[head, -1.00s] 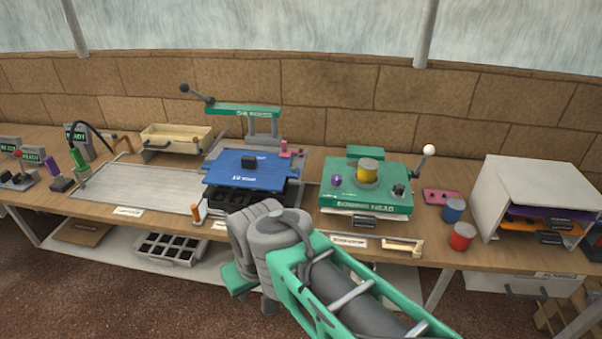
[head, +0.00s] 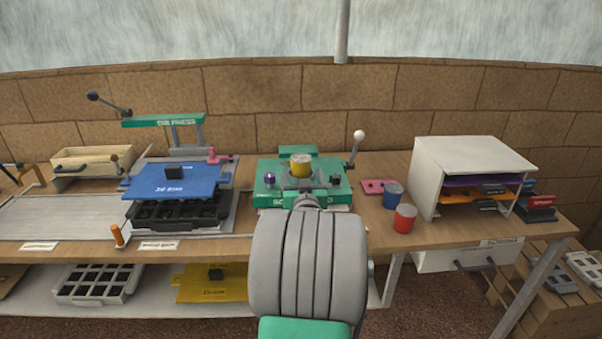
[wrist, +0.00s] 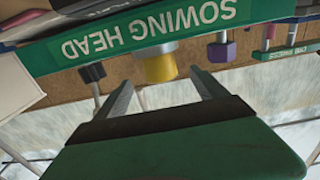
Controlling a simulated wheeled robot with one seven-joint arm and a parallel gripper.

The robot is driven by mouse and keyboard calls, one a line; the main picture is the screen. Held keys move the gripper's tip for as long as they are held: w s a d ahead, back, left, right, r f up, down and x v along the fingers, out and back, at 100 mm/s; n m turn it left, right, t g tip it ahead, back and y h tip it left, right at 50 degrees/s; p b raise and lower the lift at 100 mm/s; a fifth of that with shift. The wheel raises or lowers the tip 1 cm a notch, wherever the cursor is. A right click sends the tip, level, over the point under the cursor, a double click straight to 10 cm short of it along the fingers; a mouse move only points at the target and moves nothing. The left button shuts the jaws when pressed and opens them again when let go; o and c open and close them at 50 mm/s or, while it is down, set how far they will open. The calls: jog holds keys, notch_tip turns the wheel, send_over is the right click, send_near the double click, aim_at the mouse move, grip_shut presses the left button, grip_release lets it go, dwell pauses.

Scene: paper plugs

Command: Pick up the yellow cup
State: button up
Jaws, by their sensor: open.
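The yellow cup (head: 301,165) stands upright on the green sowing head (head: 337,187), near its middle. In the wrist view, which is upside down, the yellow cup (wrist: 160,68) shows beyond my gripper (wrist: 160,77). The two grey fingers are apart with nothing held between them, one to each side of the cup in the picture. I cannot tell how far the cup is from the fingertips. In the head view my grey arm link covers the front of the sowing head and hides my gripper.
A purple knob (head: 269,179) and a white-balled lever (head: 358,136) flank the cup. The blue die board (head: 174,181) lies left.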

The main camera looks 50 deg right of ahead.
aim_at(302, 167)
jog(key=p+x, duration=0.1)
jog(key=x, duration=0.5)
jog(key=shift+w+d, duration=0.2)
jog(key=shift+d, duration=0.05)
jog(key=shift+c, duration=0.4)
jog(key=c, duration=1.4)
